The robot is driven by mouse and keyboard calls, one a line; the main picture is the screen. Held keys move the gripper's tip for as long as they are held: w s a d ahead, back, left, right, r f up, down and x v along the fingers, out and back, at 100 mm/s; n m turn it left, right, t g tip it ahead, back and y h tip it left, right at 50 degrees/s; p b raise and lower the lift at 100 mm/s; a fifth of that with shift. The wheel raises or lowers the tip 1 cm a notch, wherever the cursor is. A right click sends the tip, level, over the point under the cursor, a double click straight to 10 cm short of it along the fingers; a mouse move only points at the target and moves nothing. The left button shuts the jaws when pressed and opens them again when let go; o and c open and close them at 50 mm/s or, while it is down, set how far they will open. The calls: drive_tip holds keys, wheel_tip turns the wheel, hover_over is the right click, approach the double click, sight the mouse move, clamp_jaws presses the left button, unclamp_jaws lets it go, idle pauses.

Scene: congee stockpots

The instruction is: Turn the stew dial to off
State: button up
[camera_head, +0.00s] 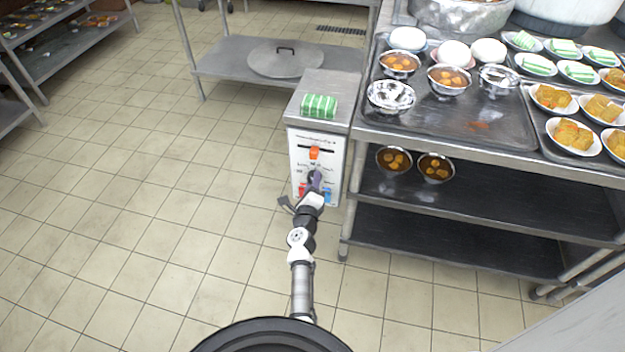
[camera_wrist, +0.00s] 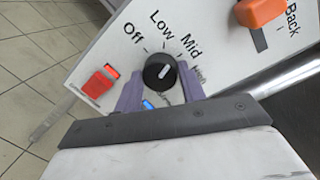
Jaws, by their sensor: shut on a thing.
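The stew dial (camera_wrist: 158,72) is a round black knob with a white pointer mark, on a white panel marked Off, Low, Mid and High. The pointer is tilted up and to the right in the wrist view, roughly toward Mid and away from Off. My gripper (camera_wrist: 160,88) has its purple fingers on either side of the dial and is shut on it. In the head view my gripper (camera_head: 315,181) is at the front panel of the control box (camera_head: 333,165) and covers much of the dial.
An orange lever (camera_head: 314,153) sits above the dial, and a red switch (camera_wrist: 101,82) and a blue light or button (camera_wrist: 148,105) are beside it. A green-striped block (camera_head: 319,106) lies on the box. A steel table (camera_head: 450,145) with dishes stands close right. Floor at left is clear.

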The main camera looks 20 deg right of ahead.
drive_tip(key=n+p, duration=0.5)
drive_tip(key=n+g+p, duration=0.1)
drive_tip(key=n+p, duration=0.1)
drive_tip(key=shift+w+a+r+n, duration=0.1)
drive_tip(key=shift+w+r+n, duration=0.05)
drive_tip(key=shift+r+n, duration=0.2)
drive_tip(key=n+h+p, duration=0.1)
drive_tip(key=n+p, duration=0.1)
drive_tip(key=n, duration=0.1)
drive_tip(key=shift+f+g+p, duration=0.1)
drive_tip(key=shift+g+p, duration=0.2)
drive_tip(key=shift+f+n+p, duration=0.15)
drive_tip(key=shift+n+p, duration=0.5)
drive_tip(key=shift+n, duration=0.4)
drive_tip(key=o, duration=1)
drive_tip(key=shift+f, duration=0.1)
drive_tip(key=p+v, duration=0.3)
drive_tip(key=v, duration=1.1)
